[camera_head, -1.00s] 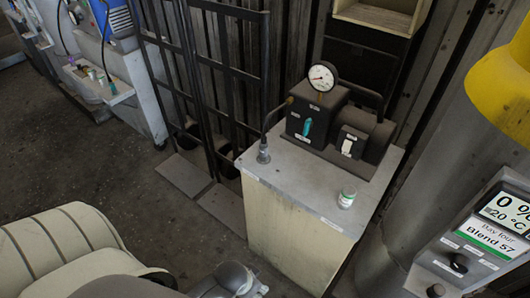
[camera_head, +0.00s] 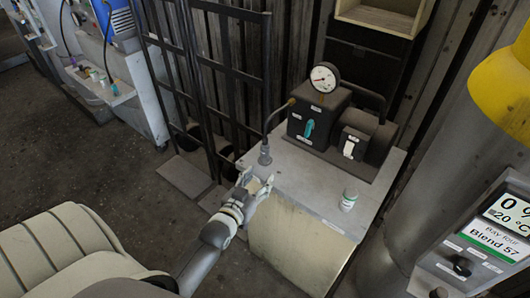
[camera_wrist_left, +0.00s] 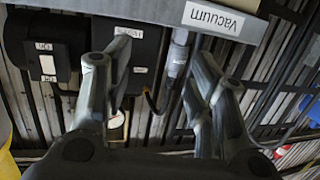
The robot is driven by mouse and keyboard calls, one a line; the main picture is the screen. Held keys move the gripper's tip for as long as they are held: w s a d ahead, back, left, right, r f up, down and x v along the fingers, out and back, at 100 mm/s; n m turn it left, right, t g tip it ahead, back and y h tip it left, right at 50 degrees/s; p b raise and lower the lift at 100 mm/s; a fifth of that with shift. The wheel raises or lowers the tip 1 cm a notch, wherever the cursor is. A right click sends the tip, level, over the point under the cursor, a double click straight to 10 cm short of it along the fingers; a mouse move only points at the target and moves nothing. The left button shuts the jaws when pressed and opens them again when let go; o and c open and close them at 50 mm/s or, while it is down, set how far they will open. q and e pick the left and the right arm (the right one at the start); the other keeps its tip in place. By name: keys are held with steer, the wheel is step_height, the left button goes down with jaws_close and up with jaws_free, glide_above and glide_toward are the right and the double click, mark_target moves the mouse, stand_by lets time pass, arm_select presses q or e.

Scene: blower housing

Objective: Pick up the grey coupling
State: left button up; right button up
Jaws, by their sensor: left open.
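The grey coupling (camera_head: 265,154) stands upright near the left edge of the cabinet top, with a thin dark hose rising from it towards the black unit. My left gripper (camera_head: 257,181) is open and empty, at the cabinet's left front edge, just in front of the coupling and apart from it. My right gripper is in neither view.
A black unit with a round gauge (camera_head: 324,77) and switches stands at the back of the cabinet top (camera_head: 303,184). A small white and green can (camera_head: 349,199) stands at the front right. Black bars (camera_head: 225,75) rise behind on the left.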

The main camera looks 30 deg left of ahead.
mark_target(263, 152)
arm_select(q)
steer(key=shift+n+t+y, duration=0.3)
steer(key=shift+t+y, duration=0.3)
steer(key=shift+t, duration=0.3)
steer(key=w+a, duration=0.1)
steer(key=w, duration=0.1)
steer(key=w+a+r, duration=0.1)
steer(key=w, duration=0.1)
steer(key=w+a, duration=0.2)
steer(key=w, duration=0.1)
steer(key=shift+r, duration=0.25)
steer(key=shift+w+a+f, duration=0.1)
steer(key=shift+w+a, duration=0.1)
steer(key=shift+w, duration=0.85)
steer(key=shift+w+a+f, duration=0.1)
steer(key=shift+w+a, duration=0.1)
steer(key=shift+w, duration=0.85)
steer(key=shift+r, duration=0.1)
jaws_close()
